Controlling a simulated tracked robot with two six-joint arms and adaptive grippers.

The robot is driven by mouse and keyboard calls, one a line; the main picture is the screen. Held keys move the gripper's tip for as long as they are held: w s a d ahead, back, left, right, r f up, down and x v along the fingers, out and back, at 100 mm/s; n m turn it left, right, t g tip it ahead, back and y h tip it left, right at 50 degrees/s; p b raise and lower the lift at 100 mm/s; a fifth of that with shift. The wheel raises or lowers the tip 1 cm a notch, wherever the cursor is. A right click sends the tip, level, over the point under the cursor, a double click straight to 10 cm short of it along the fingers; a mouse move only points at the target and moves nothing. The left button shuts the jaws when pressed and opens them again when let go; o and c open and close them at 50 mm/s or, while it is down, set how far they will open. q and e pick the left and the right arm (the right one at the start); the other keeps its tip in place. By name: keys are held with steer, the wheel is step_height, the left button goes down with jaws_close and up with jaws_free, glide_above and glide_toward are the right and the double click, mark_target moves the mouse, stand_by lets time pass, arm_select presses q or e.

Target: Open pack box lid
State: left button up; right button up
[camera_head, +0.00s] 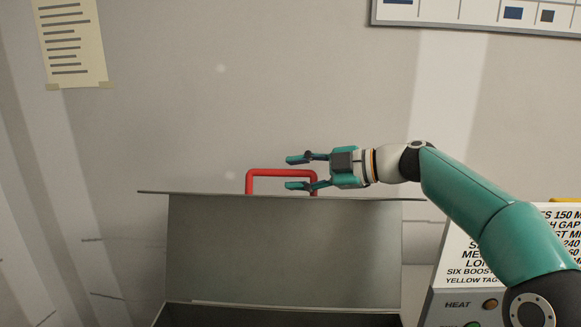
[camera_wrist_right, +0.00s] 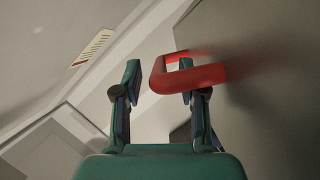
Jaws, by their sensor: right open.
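The pack box lid (camera_head: 290,245) stands raised at the lower middle of the head view, its grey inner face toward me. A red handle (camera_head: 265,172) rises above its top edge. My right gripper (camera_head: 289,172) is open, its fingers pointing left, one above and one below the level of the handle's top bar. In the right wrist view the handle (camera_wrist_right: 192,78) reaches from the lid into the space by the fingertips and overlaps the right finger. I cannot tell whether they touch. My left gripper is not in view.
A machine with a printed panel (camera_head: 459,262) and a HEAT label stands at the lower right, under my right arm. A paper note (camera_head: 70,40) and a white board (camera_head: 470,12) hang on the wall. The area left of the lid looks clear.

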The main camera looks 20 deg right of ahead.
steer(key=shift+x, duration=1)
jaws_close()
